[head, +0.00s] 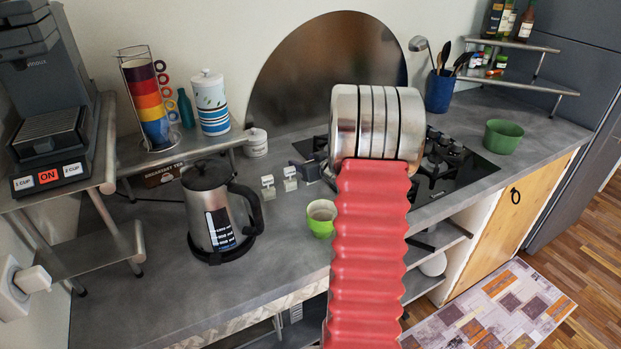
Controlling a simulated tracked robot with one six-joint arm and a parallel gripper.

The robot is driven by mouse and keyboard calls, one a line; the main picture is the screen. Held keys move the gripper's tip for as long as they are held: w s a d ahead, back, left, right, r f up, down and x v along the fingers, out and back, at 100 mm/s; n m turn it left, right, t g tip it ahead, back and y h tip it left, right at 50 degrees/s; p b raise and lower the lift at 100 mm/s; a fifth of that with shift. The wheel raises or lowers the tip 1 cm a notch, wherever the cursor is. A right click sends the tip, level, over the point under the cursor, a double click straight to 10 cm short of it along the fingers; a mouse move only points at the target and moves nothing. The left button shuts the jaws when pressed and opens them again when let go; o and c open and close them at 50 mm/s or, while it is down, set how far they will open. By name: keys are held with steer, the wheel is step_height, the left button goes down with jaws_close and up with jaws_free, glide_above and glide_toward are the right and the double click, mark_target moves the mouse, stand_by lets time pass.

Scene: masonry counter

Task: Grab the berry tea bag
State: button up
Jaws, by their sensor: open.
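Three small pale tea-bag-like pieces stand in a row on the grey counter: a left one (268,188), a middle one (290,179) and a right one (311,172). Their labels are too small to read, so I cannot tell which is berry. My red ribbed arm with steel rings reaches over the counter just right of them. Dark parts of my gripper (317,160) show left of the rings, close to the right piece. The gripper is open; most of it is hidden behind my arm. I cannot tell whether it touches the right piece.
A kettle (212,215) stands left of the row, and a green cup (321,217) in front. A breakfast tea box (163,174) sits under the shelf with stacked cups (148,105). The hob (455,170) is right of my arm.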

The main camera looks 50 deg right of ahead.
steer(key=shift+c, duration=0.2)
steer(key=c, duration=1.1)
steer(key=shift+o, duration=0.2)
step_height(320, 180, up, 10)
stand_by(0.4)
